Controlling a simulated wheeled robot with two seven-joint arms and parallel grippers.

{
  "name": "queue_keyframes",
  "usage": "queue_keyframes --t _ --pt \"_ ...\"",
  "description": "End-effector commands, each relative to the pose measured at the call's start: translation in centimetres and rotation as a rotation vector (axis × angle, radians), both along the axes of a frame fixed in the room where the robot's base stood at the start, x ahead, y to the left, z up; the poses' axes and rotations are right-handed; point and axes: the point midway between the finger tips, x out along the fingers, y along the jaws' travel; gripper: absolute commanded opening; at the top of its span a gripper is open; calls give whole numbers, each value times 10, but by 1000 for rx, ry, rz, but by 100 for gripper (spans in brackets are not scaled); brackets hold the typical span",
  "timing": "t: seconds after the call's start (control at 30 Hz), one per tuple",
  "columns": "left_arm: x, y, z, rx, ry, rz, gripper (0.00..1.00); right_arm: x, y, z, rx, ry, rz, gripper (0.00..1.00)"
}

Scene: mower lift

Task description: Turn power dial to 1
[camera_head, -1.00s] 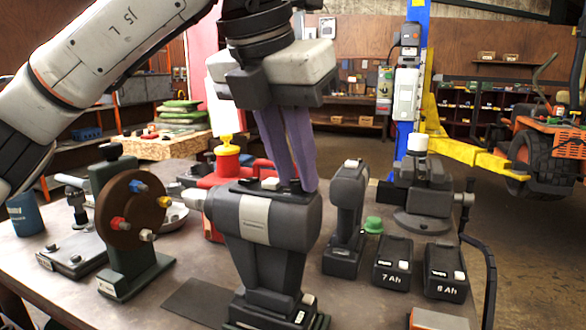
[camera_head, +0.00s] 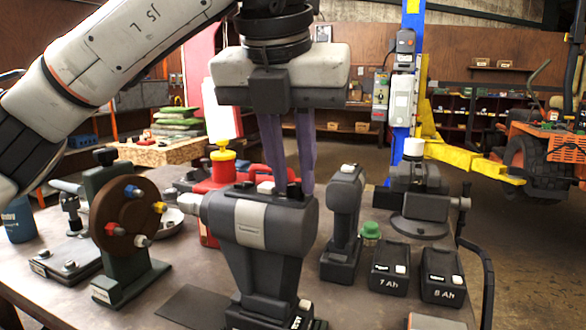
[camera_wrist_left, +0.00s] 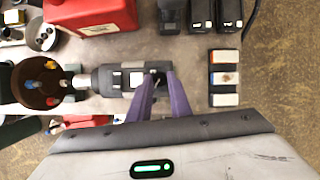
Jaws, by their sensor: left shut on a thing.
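The grey power tool (camera_head: 255,235) stands upright on the bench with its nose pointing left. It also shows from above in the left wrist view (camera_wrist_left: 108,80). On the rear of its top is a small dark dial (camera_head: 294,188), mostly covered by my fingers. My left gripper (camera_head: 290,185) comes straight down from above, its purple fingers shut on the dial. In the left wrist view the fingers (camera_wrist_left: 158,82) stand on both sides of it. I cannot read the dial's setting. My right gripper is not in view.
A brown disc with coloured sockets (camera_head: 128,212) stands left of the tool's nose. A second tool (camera_head: 343,225), batteries (camera_head: 390,268) and a green-capped jar (camera_head: 370,232) stand to the right. A red can (camera_head: 212,172) is behind. A bench vise (camera_head: 420,200) is farther right.

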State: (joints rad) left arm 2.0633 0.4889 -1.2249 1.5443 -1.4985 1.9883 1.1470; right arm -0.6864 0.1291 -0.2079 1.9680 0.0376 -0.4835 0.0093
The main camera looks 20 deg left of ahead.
Motion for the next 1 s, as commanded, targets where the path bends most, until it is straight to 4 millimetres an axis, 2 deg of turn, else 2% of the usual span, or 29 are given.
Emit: queue_keyframes --t 0.1,0.13,0.2,0.23,0.67,1.0 --pt "0 0 0 0 0 1 0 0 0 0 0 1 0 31" --pt "0 0 0 0 0 0 23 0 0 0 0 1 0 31" --pt "0 0 0 0 0 0 35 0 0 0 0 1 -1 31" --pt "0 0 0 0 0 0 37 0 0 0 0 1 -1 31" --pt "0 1 6 3 0 1 37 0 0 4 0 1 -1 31" --pt "-5 -8 49 1 -1 -15 37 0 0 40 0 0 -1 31"
